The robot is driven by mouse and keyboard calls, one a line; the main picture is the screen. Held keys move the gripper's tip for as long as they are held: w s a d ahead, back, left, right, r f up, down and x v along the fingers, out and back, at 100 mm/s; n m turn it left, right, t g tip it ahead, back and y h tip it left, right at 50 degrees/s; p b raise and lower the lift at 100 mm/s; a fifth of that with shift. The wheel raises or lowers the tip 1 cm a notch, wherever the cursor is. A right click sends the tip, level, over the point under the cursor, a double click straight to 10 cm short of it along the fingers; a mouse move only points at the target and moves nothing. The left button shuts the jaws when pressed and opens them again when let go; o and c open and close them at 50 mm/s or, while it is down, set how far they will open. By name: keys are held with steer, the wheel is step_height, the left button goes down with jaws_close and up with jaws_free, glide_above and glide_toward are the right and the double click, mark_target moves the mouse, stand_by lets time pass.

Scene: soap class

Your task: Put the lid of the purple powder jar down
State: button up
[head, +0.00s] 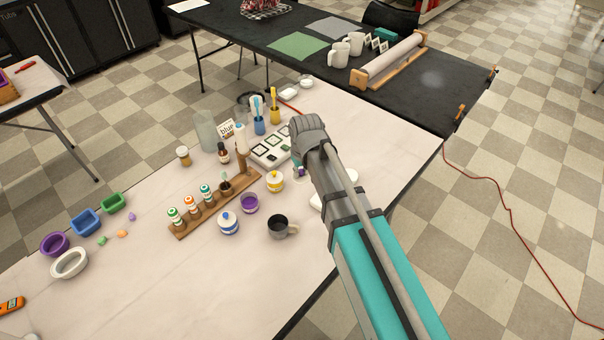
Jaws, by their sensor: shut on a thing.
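The purple powder jar (250,204) stands without its lid on the pale table, and purple shows inside its rim. My gripper (303,163) is at the end of my arm, to the right of and beyond the jar; my wrist hides most of its fingers. It is shut on the lid (300,171), of which only a small whitish and purple part shows beside my arm. I cannot tell how far the lid is above the table.
A yellow-labelled jar (275,181), a blue-labelled jar (228,223) and a dark mug (278,227) stand near the purple jar. A wooden rack (240,189) with small bottles runs behind.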

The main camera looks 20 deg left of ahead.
steer(key=w+a+f+b, duration=0.1)
steer(key=w+f+b, duration=0.2)
steer(key=w, duration=0.1)
steer(key=w+a+f+b, duration=0.2)
steer(key=w+f+b, duration=0.1)
steer(key=w, duration=0.1)
steer(key=w+a+f+b, duration=0.1)
steer(key=w+f+b, duration=0.2)
steer(key=w, duration=0.1)
steer(key=shift+w+a, duration=0.15)
steer(key=shift+a, duration=0.2)
steer(key=shift+w+a+f+b, duration=0.2)
steer(key=shift+w+f+b, duration=0.25)
steer(key=shift+f+b, duration=0.25)
steer(key=shift+s+f+b, duration=0.1)
steer(key=shift+f+b, duration=1.2)
steer(key=shift+b, duration=0.05)
